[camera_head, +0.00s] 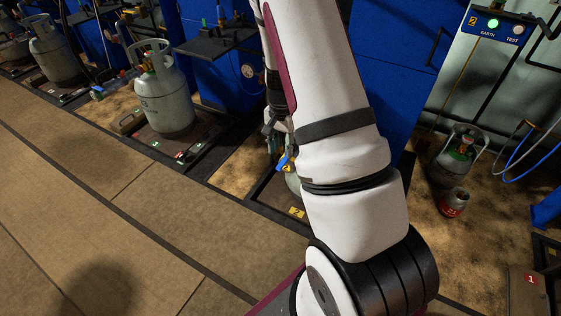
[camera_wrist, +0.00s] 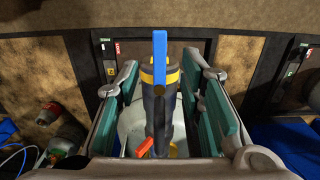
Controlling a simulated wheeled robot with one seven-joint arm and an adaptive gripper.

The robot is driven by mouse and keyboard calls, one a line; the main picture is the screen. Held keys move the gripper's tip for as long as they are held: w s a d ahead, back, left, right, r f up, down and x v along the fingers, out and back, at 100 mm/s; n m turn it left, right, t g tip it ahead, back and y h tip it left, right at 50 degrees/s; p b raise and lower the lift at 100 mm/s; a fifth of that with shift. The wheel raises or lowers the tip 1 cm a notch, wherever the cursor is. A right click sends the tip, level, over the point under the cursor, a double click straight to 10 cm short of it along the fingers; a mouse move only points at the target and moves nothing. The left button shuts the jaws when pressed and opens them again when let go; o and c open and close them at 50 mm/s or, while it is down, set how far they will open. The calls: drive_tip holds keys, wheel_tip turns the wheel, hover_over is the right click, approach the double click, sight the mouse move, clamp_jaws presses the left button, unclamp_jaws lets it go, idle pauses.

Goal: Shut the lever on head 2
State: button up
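Head 2 (camera_wrist: 160,98) is a dark cylinder with yellow bands, seen between my fingers in the wrist view. Its blue lever (camera_wrist: 160,62) points toward the top of that picture. An orange-red part (camera_wrist: 145,147) shows below, over a pale cylinder (camera_wrist: 131,127). My gripper (camera_wrist: 163,75) is open, with a teal-padded finger on each side of the head and visible gaps. In the head view, my arm hides most of the head; a blue piece with a yellow 2 tag (camera_head: 286,166) shows beside it.
A grey cylinder (camera_head: 163,95) stands on the scale to the left. A small cylinder (camera_head: 453,203) with a red 21 label and a larger one (camera_head: 459,158) stand right. Blue cabinets (camera_head: 385,75) back the row. The floor (camera_head: 110,215) in front is clear.

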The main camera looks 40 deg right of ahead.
sight(282, 163)
drive_tip(key=shift+f+b, duration=0.65)
drive_tip(key=shift+f, duration=2.1)
drive_tip(key=shift+c, duration=0.6)
clamp_jaws()
